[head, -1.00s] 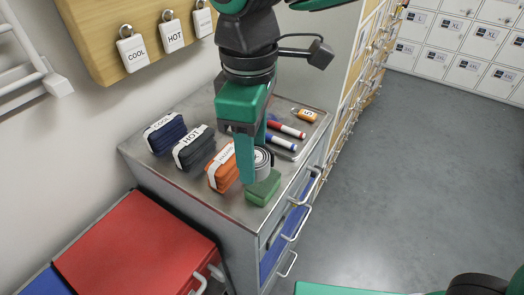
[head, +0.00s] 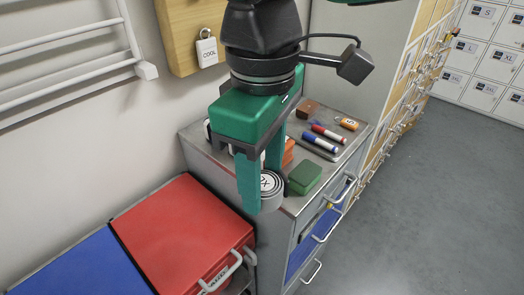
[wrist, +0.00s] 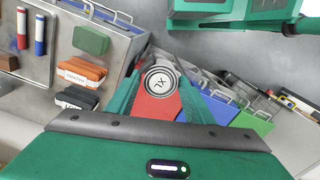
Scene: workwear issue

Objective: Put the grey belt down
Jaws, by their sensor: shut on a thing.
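The grey belt (head: 271,191) is a rolled coil with a white round label on its top. My gripper (head: 262,180) is shut on it and holds it in the air by the front left edge of the grey cabinet top (head: 222,165). In the wrist view the belt (wrist: 161,83) sits between my fingertips, its label facing the camera. Below it in that view are the red lid and the gap beside the cabinet.
On the cabinet top are a green block (head: 305,177), red and blue markers (head: 320,143), an orange tag (head: 348,124) and an orange bundle (wrist: 82,73). A red-lidded bin (head: 180,230) and a blue-lidded bin (head: 75,268) stand to the left.

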